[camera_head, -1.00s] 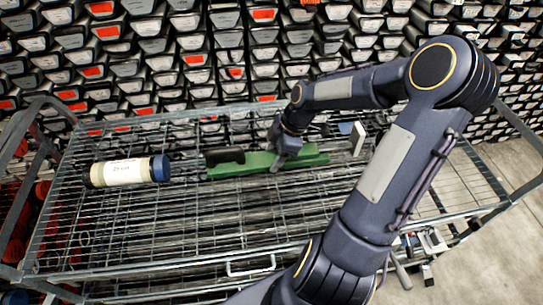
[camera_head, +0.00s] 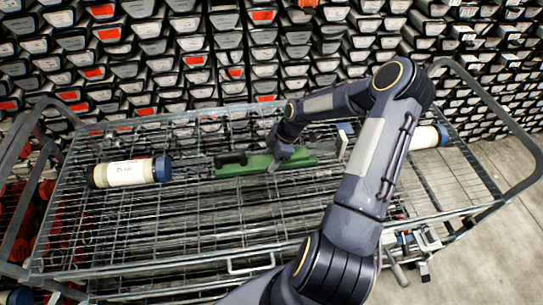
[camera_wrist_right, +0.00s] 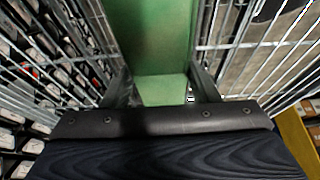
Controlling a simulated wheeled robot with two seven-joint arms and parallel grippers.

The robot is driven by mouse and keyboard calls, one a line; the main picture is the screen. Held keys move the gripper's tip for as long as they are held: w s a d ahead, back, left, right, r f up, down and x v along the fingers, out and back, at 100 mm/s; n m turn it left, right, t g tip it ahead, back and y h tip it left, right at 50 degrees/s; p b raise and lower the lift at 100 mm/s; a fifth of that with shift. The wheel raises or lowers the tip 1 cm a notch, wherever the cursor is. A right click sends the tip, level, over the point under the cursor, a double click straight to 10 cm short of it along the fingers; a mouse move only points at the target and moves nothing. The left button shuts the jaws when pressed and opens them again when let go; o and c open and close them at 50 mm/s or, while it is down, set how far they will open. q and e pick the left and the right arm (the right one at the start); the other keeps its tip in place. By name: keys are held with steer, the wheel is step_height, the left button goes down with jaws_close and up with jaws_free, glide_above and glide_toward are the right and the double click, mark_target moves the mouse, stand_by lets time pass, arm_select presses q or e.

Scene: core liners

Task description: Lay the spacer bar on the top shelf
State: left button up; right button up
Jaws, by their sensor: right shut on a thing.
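The green bar (camera_head: 240,169), which I take to be the spacer bar, runs left to right over the wire top shelf (camera_head: 130,220) of the cart, near its back. My right gripper (camera_head: 276,160) is shut on the bar right of its middle. In the right wrist view, the bar (camera_wrist_right: 150,40) passes between both fingers (camera_wrist_right: 160,88). A black piece shows at the bar's left part. I cannot tell whether the bar touches the wires or hangs just above. My left gripper is not in view.
A clear tube with a white label and blue cap (camera_head: 130,172) lies left on the shelf. Another blue-capped tube (camera_head: 430,136) lies right, partly behind my arm. A raised rail edges the cart. Racks of labelled boxes (camera_head: 220,60) stand behind. The shelf's front middle is clear.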

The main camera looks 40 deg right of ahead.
steer(key=o, duration=1.4)
steer(key=b+v, duration=0.2)
steer(key=v, duration=1)
steer(key=s+a+r+m+h, duration=0.2)
steer(key=s+a+r+m, duration=0.1)
steer(key=a+r, duration=0.45)
steer(key=s+a+r+m+t+y, duration=0.1)
steer(key=s+a+r+m+t, duration=0.2)
steer(key=s+a+m, duration=0.8)
steer(key=s+a+r, duration=0.1)
steer(key=s+a, duration=0.2)
steer(key=s, duration=0.2)
steer(key=shift+s+y, duration=0.25)
steer(key=shift+y, duration=0.15)
